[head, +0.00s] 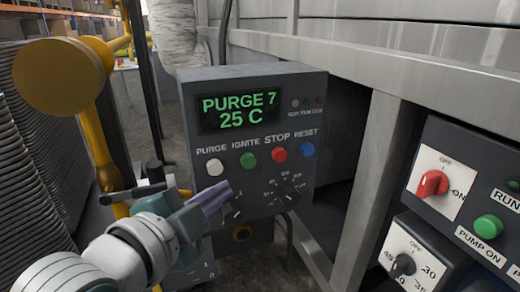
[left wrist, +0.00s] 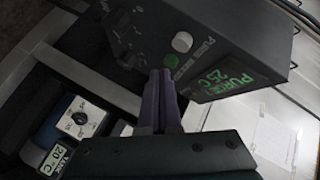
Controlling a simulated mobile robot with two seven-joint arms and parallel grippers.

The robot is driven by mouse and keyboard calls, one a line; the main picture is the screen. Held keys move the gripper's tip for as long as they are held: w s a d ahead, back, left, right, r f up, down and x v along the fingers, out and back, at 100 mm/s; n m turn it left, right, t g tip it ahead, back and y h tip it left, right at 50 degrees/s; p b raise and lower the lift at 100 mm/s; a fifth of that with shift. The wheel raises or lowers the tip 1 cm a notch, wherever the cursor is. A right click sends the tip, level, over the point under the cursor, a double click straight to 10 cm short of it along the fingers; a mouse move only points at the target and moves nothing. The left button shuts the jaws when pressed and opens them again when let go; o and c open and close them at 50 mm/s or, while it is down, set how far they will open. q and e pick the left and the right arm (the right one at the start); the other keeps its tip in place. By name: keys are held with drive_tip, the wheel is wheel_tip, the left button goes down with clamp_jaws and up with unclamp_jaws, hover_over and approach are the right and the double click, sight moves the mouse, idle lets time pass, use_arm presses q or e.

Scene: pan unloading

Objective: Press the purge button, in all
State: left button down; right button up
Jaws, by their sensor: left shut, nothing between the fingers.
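The white purge button (head: 215,167) is the leftmost in a row on a grey control box (head: 318,135), under its PURGE label. The box's display (head: 238,112) reads "PURGE 7" and "25 C". My left gripper (head: 226,190) has its purple fingers shut and empty, just below the white button and in front of the panel. I cannot see contact with the button. In the left wrist view the closed fingertips (left wrist: 161,74) lie beside the white button (left wrist: 182,42), which is unobstructed. My right gripper is out of view.
Green ignite (head: 248,160), red stop (head: 279,154) and blue reset (head: 308,149) buttons share the row. Dial knobs (head: 289,194) sit below. A second panel with a red switch (head: 432,184) and green button (head: 488,227) is at right. A yellow post (head: 98,145) stands at left.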

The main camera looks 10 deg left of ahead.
use_arm(q)
drive_tip(key=shift+s+d+p, duration=0.4)
drive_tip(key=shift+s+d, duration=0.3)
drive_tip(key=shift+s, duration=0.3)
drive_tip(key=shift+r, duration=0.15)
